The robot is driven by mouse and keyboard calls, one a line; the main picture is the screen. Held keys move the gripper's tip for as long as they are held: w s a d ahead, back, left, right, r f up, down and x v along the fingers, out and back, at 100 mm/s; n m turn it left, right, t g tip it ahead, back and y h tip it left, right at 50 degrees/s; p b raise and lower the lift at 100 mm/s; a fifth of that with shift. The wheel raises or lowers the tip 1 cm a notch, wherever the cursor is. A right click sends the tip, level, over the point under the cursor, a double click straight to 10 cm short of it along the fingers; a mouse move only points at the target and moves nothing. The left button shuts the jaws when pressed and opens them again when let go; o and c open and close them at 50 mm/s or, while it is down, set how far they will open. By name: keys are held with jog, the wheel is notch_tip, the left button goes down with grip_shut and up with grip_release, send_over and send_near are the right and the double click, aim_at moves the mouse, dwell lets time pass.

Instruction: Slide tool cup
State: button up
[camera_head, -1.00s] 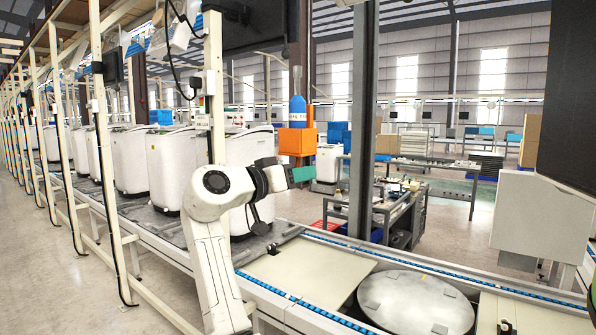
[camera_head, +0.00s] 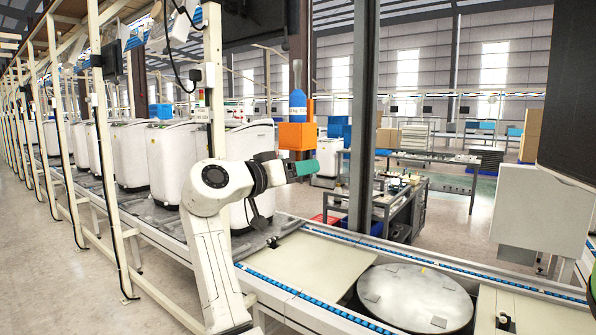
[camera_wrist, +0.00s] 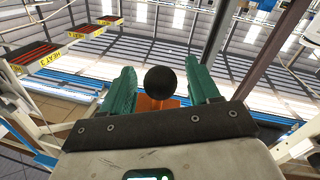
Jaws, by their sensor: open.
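An orange box-like holder (camera_head: 298,136) shows just above my gripper in the head view, with a blue bottle (camera_head: 298,105) rising from it. I cannot tell for certain whether this holder is the tool cup. My gripper (camera_head: 304,169) with teal fingers reaches right from my white arm, just below the orange holder in the picture. In the wrist view my gripper (camera_wrist: 158,90) is open, with its two fingers well apart. A black ball (camera_wrist: 160,81) and a patch of orange (camera_wrist: 152,104) show between them. Contact with the fingers cannot be seen.
A conveyor line with blue-edged rails (camera_head: 335,312) runs along the front, with a round metal plate (camera_head: 415,297) in it. White washer-like machines (camera_head: 152,160) stand to the left. A dark post (camera_head: 364,120) stands right of my gripper. A grey cart (camera_head: 405,210) stands behind.

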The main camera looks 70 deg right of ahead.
jog(key=b+v, duration=0.2)
jog(key=v, duration=0.8)
jog(key=shift+a, duration=0.25)
jog(key=shift+w, duration=0.1)
jog(key=s+a+f+n+t+y, duration=0.1)
jog(key=a+f+n+t+y, duration=0.2)
jog(key=f, duration=0.9)
jog(key=a+f+n+t+y, duration=0.1)
jog(key=f+n+t, duration=0.25)
jog(key=f, duration=0.95)
jog(key=s+a+f+n+t+y, duration=0.15)
jog(key=f+n, duration=0.35)
jog(key=f, duration=0.7)
jog(key=s+a+f+n+y, duration=0.7)
jog(key=s+a+f+y, duration=0.4)
jog(key=s+a+f, duration=0.8)
jog(key=shift+f, duration=0.3)
jog(key=shift+a, duration=0.1)
